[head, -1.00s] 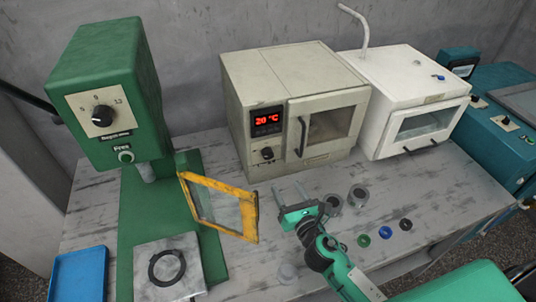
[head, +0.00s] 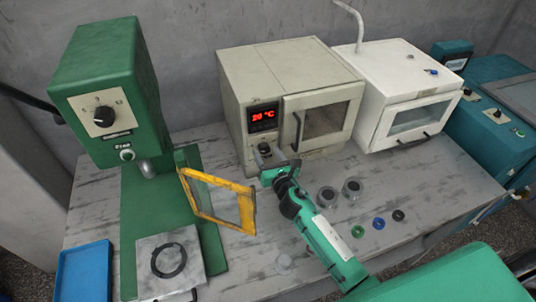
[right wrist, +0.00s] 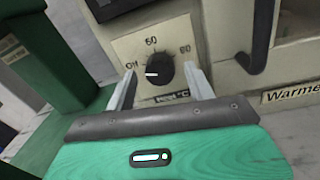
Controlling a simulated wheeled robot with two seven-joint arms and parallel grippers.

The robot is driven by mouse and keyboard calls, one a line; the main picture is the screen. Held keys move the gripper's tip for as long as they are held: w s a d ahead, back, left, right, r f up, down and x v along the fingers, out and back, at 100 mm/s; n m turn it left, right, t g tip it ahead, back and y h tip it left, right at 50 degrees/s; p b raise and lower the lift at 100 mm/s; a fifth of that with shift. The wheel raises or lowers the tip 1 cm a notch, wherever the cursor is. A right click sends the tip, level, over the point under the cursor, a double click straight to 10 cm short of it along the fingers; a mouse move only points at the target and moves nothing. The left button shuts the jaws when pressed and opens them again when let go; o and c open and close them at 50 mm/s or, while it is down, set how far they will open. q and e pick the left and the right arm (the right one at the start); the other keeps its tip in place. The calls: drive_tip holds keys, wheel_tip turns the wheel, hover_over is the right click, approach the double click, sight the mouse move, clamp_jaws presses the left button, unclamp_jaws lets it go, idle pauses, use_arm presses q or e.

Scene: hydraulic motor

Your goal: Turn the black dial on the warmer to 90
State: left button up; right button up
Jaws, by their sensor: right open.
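The warmer (head: 240,98) is a beige box with a red display reading about 20 °C. Its black dial (right wrist: 159,70) sits on a pale plate in the right wrist view, with printed marks at left, top and right; the top one looks like 60, the right one is hard to read. The dial's white pointer mark points left. My right gripper (right wrist: 159,84) is open, with one finger on each side of the dial; I cannot tell whether they touch it. In the head view my right gripper (head: 268,153) is at the warmer's lower front, partly covering the dial. My left gripper is not in view.
The warmer's door handle (right wrist: 258,38) is close to the right of the gripper. A green press (head: 110,90) with a yellow-framed shield (head: 215,200) stands left. A white oven (head: 405,95) stands right. Metal cups and coloured rings (head: 357,231) lie on the table.

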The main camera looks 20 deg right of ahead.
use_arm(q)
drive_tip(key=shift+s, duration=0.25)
use_arm(e)
drive_tip(key=c, duration=1)
drive_tip(key=shift+o, duration=0.2)
